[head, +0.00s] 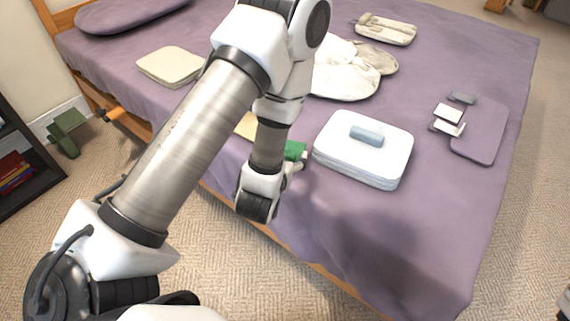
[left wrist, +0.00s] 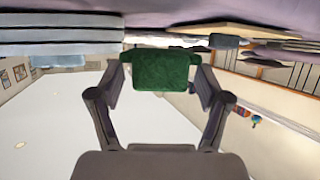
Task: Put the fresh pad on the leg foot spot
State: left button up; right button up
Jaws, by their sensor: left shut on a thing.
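My left gripper (head: 296,159) is shut on a green block-like piece, which I take to be the fresh pad (head: 294,150). It is held by the near edge of the bed, just left of the white folded stack; most of it is hidden behind my arm in the head view. In the left wrist view, the green pad (left wrist: 165,70) sits between both fingertips of the gripper (left wrist: 155,80) and looks fuzzy. I cannot pick out the leg foot spot in either view. My right gripper is not in view.
The purple bed (head: 440,205) holds a white folded stack (head: 350,165) with a blue-grey roll (head: 366,135) on top, a cream cushion (head: 170,65), white cloth (head: 345,80) and a mauve board (head: 485,130). A dark shelf (head: 35,180) stands left. Carpet (head: 225,275) is open in front.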

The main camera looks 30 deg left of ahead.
pick_arm(q)
jog(key=w+a, duration=0.2)
jog(key=w, duration=0.1)
jog(key=shift+w+f, duration=0.1)
jog(key=shift+w, duration=0.05)
jog(key=f, duration=0.2)
jog(key=f+b, duration=0.1)
jog(key=shift+w+a+f, duration=0.15)
jog(key=shift+w+f, duration=0.15)
jog(key=shift+f, duration=0.05)
jog(key=shift+s, duration=0.1)
jog(key=shift+f, duration=0.15)
jog(key=o, duration=1)
